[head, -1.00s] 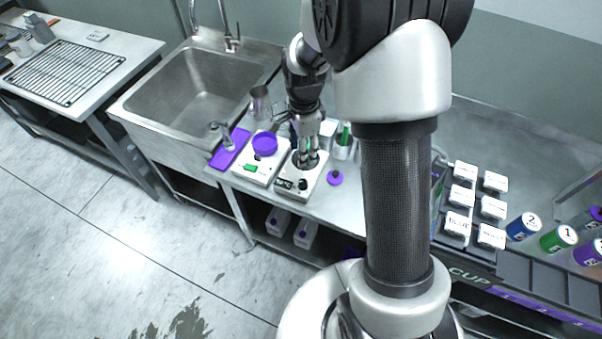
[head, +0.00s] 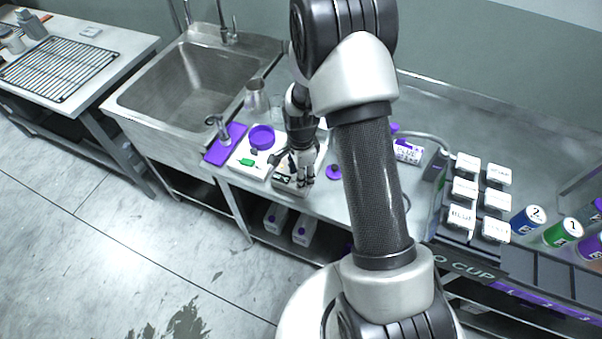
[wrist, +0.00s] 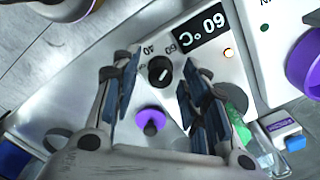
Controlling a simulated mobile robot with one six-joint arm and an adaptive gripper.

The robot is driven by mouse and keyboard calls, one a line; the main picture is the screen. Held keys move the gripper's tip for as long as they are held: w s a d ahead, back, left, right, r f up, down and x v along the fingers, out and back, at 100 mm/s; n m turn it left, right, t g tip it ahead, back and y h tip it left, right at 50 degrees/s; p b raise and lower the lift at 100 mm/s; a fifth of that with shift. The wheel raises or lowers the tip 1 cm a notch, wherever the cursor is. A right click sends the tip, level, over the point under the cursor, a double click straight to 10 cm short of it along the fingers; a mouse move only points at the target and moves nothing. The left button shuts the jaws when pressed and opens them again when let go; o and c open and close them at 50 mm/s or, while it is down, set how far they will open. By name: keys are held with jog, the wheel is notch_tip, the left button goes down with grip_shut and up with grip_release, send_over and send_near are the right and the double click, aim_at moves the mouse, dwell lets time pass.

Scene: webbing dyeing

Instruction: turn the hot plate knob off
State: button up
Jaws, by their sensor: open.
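The hot plate (head: 279,185) stands on the bench, partly hidden under my gripper (head: 304,178) in the head view. In the wrist view, its white front panel (wrist: 205,72) shows a black knob (wrist: 160,71) with a pale pointer line, dial numbers beside it, and a display (wrist: 200,34) reading 60 °C. A small orange-red light (wrist: 228,53) shows near the display. My gripper (wrist: 158,75) is open, with a finger on either side of the knob in the picture. I cannot tell whether a fingertip touches it.
A white device with a purple dish (head: 262,137) stands left of the hot plate. A purple stopper-like piece (head: 334,172) lies to its right. White labelled boxes (head: 463,190) stand at the right.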

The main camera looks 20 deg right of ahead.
grip_shut()
dwell(0.5)
jog(key=shift+n, duration=0.3)
jog(key=n, duration=0.4)
jog(key=shift+n, duration=0.3)
jog(key=n+b, duration=0.1)
jog(key=n, duration=1)
jog(key=shift+n, duration=0.4)
jog(key=n, duration=0.7)
jog(key=shift+w+b, duration=0.1)
jog(key=shift+b, duration=0.2)
